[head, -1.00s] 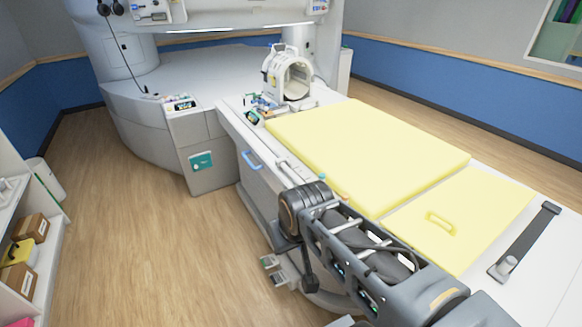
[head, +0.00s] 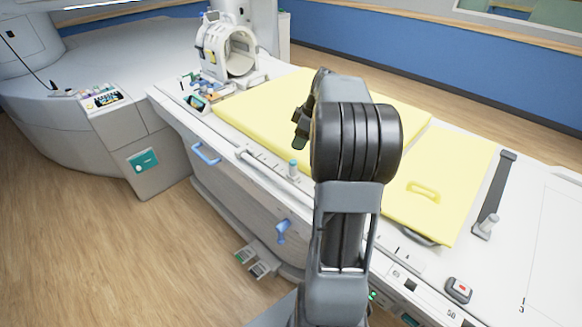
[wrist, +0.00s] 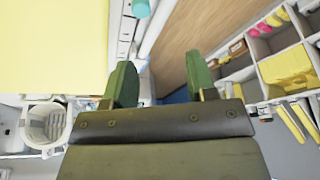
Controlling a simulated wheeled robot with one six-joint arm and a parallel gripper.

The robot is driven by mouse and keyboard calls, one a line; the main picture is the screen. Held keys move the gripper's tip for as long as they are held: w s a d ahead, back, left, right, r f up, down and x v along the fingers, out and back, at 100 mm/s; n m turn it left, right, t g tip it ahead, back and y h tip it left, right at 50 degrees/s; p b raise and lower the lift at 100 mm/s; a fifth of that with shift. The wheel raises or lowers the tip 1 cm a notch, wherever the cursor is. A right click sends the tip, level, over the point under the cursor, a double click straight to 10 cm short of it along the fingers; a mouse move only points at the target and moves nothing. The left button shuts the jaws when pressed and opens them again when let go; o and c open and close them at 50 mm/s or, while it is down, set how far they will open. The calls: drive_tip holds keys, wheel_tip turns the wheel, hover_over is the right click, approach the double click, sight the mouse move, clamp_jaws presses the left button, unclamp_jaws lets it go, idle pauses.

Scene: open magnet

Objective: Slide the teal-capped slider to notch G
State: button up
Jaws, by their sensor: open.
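The teal-capped slider (head: 293,168) stands upright on the rail (head: 262,160) along the near long edge of the patient table. Its teal cap also shows at the top of the wrist view (wrist: 140,8). Small marks run along the rail, but I cannot read any notch letter, so I cannot tell which is G. My gripper (wrist: 161,80) is open, with nothing between its green fingers. In the head view it is partly hidden by my arm, above the yellow pad and apart from the slider.
Yellow pads (head: 395,120) cover the table top. A white head coil (head: 230,50) stands at its far end. A blue handle (head: 205,153) and a blue lever (head: 283,230) stick out of the table's side. A strap (head: 495,190) lies at the right. The floor at left is clear.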

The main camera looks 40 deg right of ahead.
sight(294, 161)
drive_tip(key=shift+n, duration=0.4)
drive_tip(key=d+x, duration=0.1)
drive_tip(key=x, duration=0.3)
drive_tip(key=p+x, duration=0.1)
drive_tip(key=x, duration=0.4)
drive_tip(key=d+x, duration=0.1)
drive_tip(key=x, duration=0.4)
drive_tip(key=shift+w+d+f, duration=0.2)
drive_tip(key=shift+d+f, duration=0.05)
drive_tip(key=shift+d, duration=0.15)
drive_tip(key=shift+c, duration=0.4)
clamp_jaws()
